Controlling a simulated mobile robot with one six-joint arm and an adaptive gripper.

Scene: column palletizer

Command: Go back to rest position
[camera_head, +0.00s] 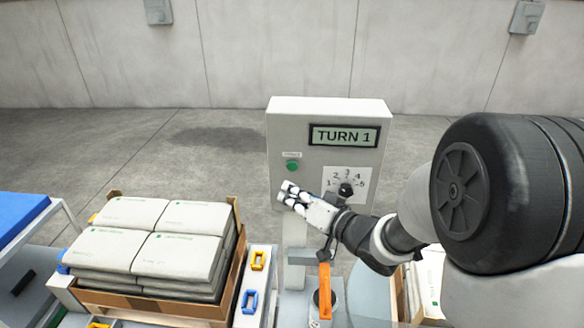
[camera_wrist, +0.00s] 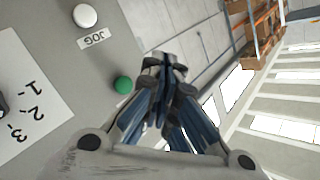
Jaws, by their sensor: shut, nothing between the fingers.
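My gripper (camera_head: 289,190) is in front of the control box (camera_head: 283,131), a little below its green button (camera_head: 293,166) in the head view. In the wrist view my gripper (camera_wrist: 164,62) has its fingers together with nothing between them. The green button (camera_wrist: 123,85) shows just left of the fingers there; I cannot tell how far off it is. The box's display (camera_head: 344,136) reads "TURN 1". A dark dial knob (camera_head: 346,189) sits on a numbered plate right of my gripper.
A carton (camera_head: 180,304) of stacked white bags (camera_head: 181,256) stands at the left. An orange part (camera_head: 324,290) stands below my wrist. A blue-topped surface (camera_head: 20,215) is at the far left. The wrist view shows a white button (camera_wrist: 85,16) labelled JOG and distant shelving (camera_wrist: 262,30).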

